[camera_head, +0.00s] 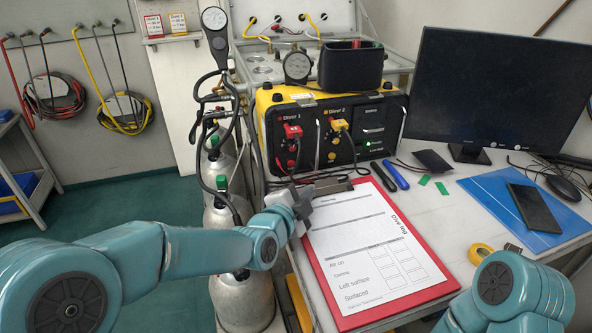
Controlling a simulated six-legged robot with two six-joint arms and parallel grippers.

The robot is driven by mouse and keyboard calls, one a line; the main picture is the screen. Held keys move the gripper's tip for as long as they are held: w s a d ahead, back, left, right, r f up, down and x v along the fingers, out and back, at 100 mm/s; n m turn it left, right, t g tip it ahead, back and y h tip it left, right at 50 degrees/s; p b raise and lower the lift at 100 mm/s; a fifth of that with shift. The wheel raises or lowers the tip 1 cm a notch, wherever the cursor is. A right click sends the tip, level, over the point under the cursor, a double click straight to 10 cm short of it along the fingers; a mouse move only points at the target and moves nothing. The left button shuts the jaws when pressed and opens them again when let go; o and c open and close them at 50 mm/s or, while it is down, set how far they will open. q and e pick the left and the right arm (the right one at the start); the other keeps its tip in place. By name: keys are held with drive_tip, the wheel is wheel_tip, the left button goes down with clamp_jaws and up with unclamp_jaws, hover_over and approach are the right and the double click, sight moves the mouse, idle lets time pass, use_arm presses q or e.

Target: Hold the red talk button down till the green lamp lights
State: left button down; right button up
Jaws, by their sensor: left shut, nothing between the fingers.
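The air panel (328,145) is a yellow and black box at the back of the table, with sections labelled Diver 1 and Diver 2. A red fitting (292,131) sits under Diver 1 and a yellow one (340,126) under Diver 2. I cannot tell which red part is the talk button. A small green light (368,143) glows on the right section; I cannot tell if it is the task's lamp. My left gripper (303,201) is shut and empty, in front of and below the panel, by the clipboard's upper left corner. My right gripper is out of view.
A red clipboard (437,292) with a dive log covers the table front. Gas cylinders (222,215) and hoses stand left of the table.

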sight(291, 163)
use_arm(q)
drive_tip(key=shift+s, duration=0.1)
drive_tip(key=shift+f, duration=0.15)
drive_tip(key=shift+a, duration=0.1)
drive_tip(key=w, duration=0.2)
drive_tip(key=w+a+p, duration=0.1)
drive_tip(key=w, duration=0.1)
drive_tip(key=w+a+p, duration=0.1)
drive_tip(key=w, duration=0.1)
drive_tip(key=shift+w, duration=0.35)
drive_tip(key=shift+w+a, duration=0.25)
drive_tip(key=shift+w, duration=0.55)
drive_tip(key=shift+w, duration=0.1)
idle(1.2)
